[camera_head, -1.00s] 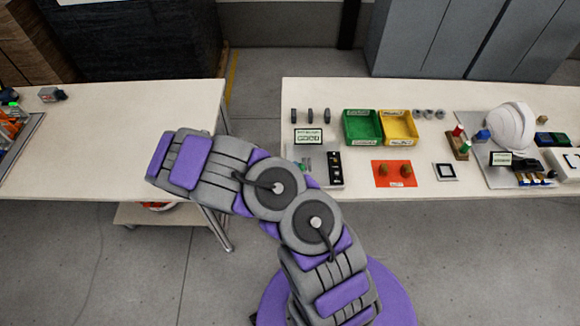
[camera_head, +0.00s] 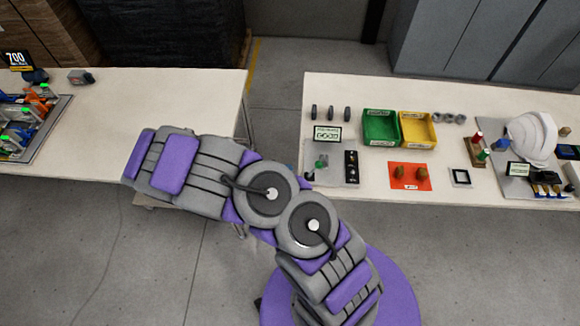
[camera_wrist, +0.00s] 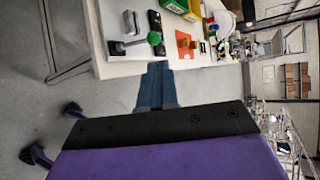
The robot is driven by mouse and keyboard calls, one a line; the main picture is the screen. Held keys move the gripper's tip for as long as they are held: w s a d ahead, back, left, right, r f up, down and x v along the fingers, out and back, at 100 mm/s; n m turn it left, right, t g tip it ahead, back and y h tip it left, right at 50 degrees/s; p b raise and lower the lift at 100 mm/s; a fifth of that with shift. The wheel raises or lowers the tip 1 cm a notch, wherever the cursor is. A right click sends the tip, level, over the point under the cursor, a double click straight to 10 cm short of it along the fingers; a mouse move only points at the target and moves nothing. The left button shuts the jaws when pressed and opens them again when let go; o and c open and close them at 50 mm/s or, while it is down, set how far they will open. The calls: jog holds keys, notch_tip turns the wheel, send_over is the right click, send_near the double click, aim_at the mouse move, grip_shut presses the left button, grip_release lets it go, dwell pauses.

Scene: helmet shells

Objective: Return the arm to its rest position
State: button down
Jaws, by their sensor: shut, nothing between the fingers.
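My arm (camera_head: 200,175) is bent at its middle joints, with its outer part reaching left in the head view, above the floor and the near edge of the left table. The gripper itself is hidden in the head view. In the wrist view my gripper (camera_wrist: 156,76) shows as narrow bluish fingers beyond a black bar. The fingers are together and empty. They point toward the edge of the right table (camera_wrist: 112,70) and appear apart from it.
The left table (camera_head: 190,100) carries a tray of parts. The right table (camera_head: 322,185) carries a green bin (camera_head: 380,128), a yellow bin (camera_head: 417,130), an orange mat (camera_head: 410,183) and a white helmet shell (camera_head: 530,140). Open floor (camera_head: 80,260) lies in front.

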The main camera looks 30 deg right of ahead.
jog(key=s+d+r+m+g+y+b, duration=0.1)
jog(key=s+r+m+g+y+b, duration=0.1)
jog(key=s+r+m, duration=0.45)
jog(key=s+r+m+g+y+b, duration=0.2)
jog(key=s+r+m+b, duration=0.15)
jog(key=r+m, duration=0.65)
jog(key=s+a+r+m+t+y+b, duration=0.1)
jog(key=s+a+m+y+b, duration=0.3)
jog(key=s+a+m+y, duration=0.4)
jog(key=shift+s+a+r+m+t+y, duration=0.35)
jog(key=shift+s+a+m, duration=1.8)
jog(key=shift+s+m, duration=1.95)
jog(key=shift+w, duration=0.1)
